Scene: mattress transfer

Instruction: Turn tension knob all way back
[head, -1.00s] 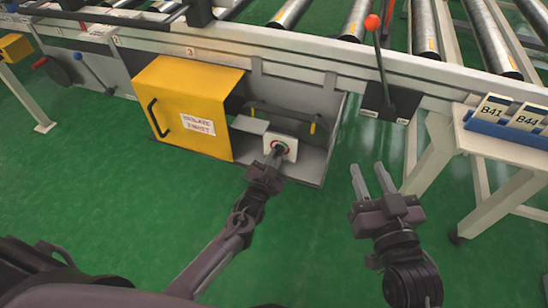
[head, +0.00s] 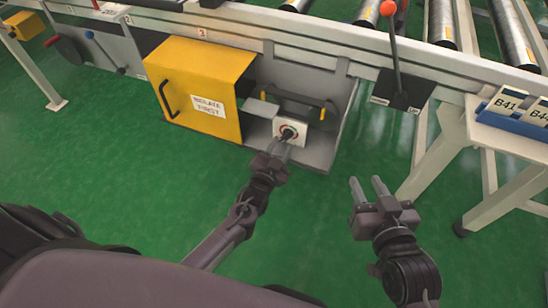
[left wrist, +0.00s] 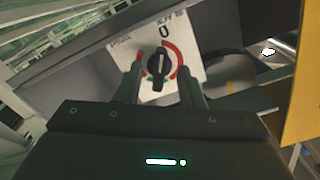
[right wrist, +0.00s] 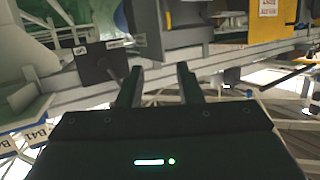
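The tension knob (head: 288,133) is a black rotary handle on a white plate, low inside the conveyor frame. The left wrist view shows the knob (left wrist: 158,63) with a red ring around it and a "0" above; its handle stands roughly vertical in that view. My left gripper (head: 280,150) is open just in front of the knob, with its fingers (left wrist: 160,82) on either side of it in the left wrist view. It looks slightly short of the knob; contact is not visible. My right gripper (head: 368,188) is open and empty over the floor.
A yellow box marked "isolate first" (head: 195,85) stands left of the knob. A red-topped lever (head: 395,55) is on the frame at upper right. A white table (head: 500,140) with a B41 tag rack is at right. The green floor in front is clear.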

